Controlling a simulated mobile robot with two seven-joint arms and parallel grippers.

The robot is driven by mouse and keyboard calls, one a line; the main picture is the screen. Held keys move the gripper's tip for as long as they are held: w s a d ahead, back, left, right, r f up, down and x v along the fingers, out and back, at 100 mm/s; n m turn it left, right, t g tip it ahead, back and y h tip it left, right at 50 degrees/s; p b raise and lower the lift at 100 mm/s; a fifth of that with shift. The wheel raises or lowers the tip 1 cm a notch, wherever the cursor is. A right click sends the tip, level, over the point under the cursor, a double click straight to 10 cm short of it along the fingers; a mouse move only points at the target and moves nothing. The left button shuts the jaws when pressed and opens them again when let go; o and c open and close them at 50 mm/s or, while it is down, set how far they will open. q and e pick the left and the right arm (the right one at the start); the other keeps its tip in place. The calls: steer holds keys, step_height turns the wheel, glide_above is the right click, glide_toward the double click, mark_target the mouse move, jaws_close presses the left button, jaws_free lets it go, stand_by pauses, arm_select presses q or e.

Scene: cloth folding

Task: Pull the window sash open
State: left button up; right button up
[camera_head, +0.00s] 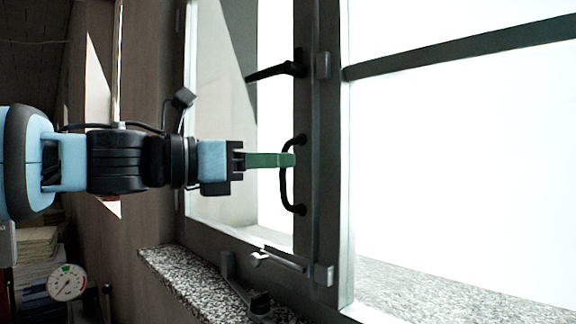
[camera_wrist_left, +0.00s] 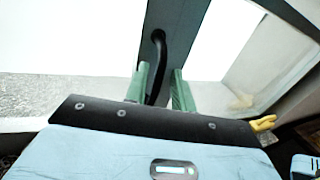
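The window sash (camera_head: 303,115) has a dark grey frame around bright glass. A black bow-shaped pull handle (camera_head: 286,192) is mounted upright on its stile; it also shows in the left wrist view (camera_wrist_left: 158,52). A black lever latch (camera_head: 277,70) sits above it, pointing left. My left gripper (camera_head: 284,160) has green fingers and is level with the handle's upper half. In the left wrist view its fingers (camera_wrist_left: 158,88) stand apart on either side of the handle bar, with a visible gap on the right. My right gripper is in neither view.
A speckled stone sill (camera_head: 190,285) runs below the window, with a metal stay (camera_head: 243,288) over it. A fixed-looking pane with a dark crossbar (camera_head: 460,47) is at right. A round gauge (camera_head: 67,282) and stacked papers (camera_head: 37,250) are at lower left.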

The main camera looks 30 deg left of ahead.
arm_select(q)
steer(key=shift+x, duration=1.15)
steer(key=shift+s+r, duration=0.1)
steer(key=shift+c, duration=0.3)
jaws_close()
